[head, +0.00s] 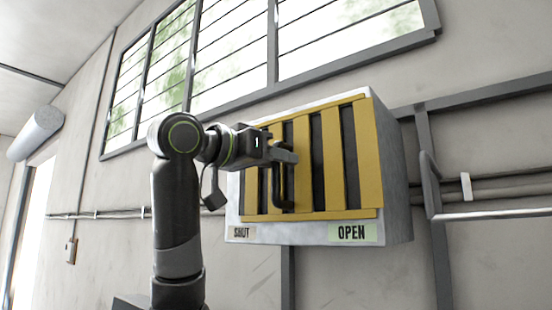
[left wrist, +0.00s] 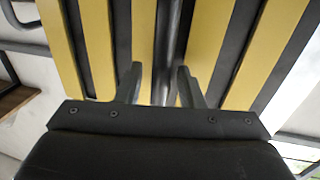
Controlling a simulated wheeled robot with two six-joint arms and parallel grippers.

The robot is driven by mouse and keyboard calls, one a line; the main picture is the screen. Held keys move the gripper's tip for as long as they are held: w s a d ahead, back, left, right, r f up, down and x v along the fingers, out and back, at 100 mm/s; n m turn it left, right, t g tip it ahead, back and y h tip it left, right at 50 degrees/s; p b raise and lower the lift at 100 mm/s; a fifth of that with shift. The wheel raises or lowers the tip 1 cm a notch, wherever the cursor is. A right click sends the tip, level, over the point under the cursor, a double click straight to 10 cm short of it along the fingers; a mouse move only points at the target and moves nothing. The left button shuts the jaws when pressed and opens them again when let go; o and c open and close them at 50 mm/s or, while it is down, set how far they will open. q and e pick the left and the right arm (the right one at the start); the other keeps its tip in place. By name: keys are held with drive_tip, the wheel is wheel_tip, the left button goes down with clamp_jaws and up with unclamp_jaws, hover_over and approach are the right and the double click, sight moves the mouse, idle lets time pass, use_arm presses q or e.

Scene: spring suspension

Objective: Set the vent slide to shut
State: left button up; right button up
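The vent (head: 361,150) is a pale wall box with yellow upright slats and dark gaps between them. A SHUT label (head: 242,232) is at its lower left and a green OPEN label (head: 352,233) at its lower right. The slide's dark upright handle (head: 277,190) stands on the left part of the front, between the two labels. My left gripper (head: 291,156) is at the handle's upper part. In the left wrist view, the fingers (left wrist: 160,84) are apart on either side of the handle bar (left wrist: 168,52), with a gap at the left finger. My right gripper is out of view.
A grey rail (head: 490,214) and pipes run along the wall right of the vent. A slatted window (head: 235,50) is above it. The wall below the vent (head: 345,280) is mostly clear, with one grey post.

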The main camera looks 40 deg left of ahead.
use_arm(q)
clamp_jaws()
drive_tip(key=shift+a, duration=0.1)
drive_tip(key=a, duration=0.3)
drive_tip(key=shift+s+a, duration=0.1)
drive_tip(key=shift+s, duration=0.15)
drive_tip(key=shift+c, duration=1.5)
unclamp_jaws()
drive_tip(key=shift+o, duration=1.3)
drive_tip(key=shift+a, duration=0.1)
drive_tip(key=shift+o, duration=0.2)
drive_tip(key=shift+a, duration=0.2)
drive_tip(key=shift+d, duration=0.1)
